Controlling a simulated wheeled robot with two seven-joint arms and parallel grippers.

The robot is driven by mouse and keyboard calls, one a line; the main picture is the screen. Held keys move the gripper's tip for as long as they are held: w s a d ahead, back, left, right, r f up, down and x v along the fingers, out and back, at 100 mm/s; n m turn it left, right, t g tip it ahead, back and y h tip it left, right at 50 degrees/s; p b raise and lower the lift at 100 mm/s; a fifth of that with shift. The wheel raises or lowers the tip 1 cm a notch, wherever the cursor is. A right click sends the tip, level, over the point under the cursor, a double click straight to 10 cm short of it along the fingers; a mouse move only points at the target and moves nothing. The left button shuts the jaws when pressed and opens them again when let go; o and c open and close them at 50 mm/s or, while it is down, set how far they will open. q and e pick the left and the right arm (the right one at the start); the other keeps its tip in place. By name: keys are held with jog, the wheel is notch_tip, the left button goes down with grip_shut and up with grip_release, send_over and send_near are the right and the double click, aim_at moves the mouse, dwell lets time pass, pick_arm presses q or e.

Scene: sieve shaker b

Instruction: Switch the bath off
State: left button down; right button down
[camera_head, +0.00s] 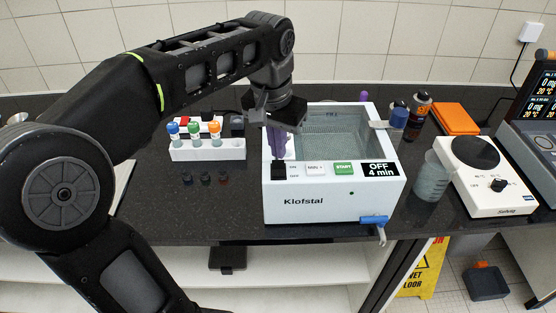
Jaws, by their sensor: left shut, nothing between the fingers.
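The bath (318,212) is a white box marked Klofstal, with an open basin (350,130) holding a mesh-like grey interior. Its front panel has a black switch (278,171) at the left, a white button (315,169), a green START button (344,168) and a black display (380,169) reading "OFF 4 min". My left gripper (279,155) points down over the panel's left end, its purple fingers shut and empty just above or at the black switch. I cannot tell whether they touch it. The gripper hides part of the basin's left rim. My right gripper is not in view.
A white rack (208,149) with capped tubes stands left of the bath. To the right are a beaker (431,178), dark bottles (418,108), an orange box (456,118) and a white hotplate (487,182). A blue-handled tap (374,220) sticks out at the bath's front.

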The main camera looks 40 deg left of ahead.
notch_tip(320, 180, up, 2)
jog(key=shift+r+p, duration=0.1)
jog(key=shift+p, duration=0.75)
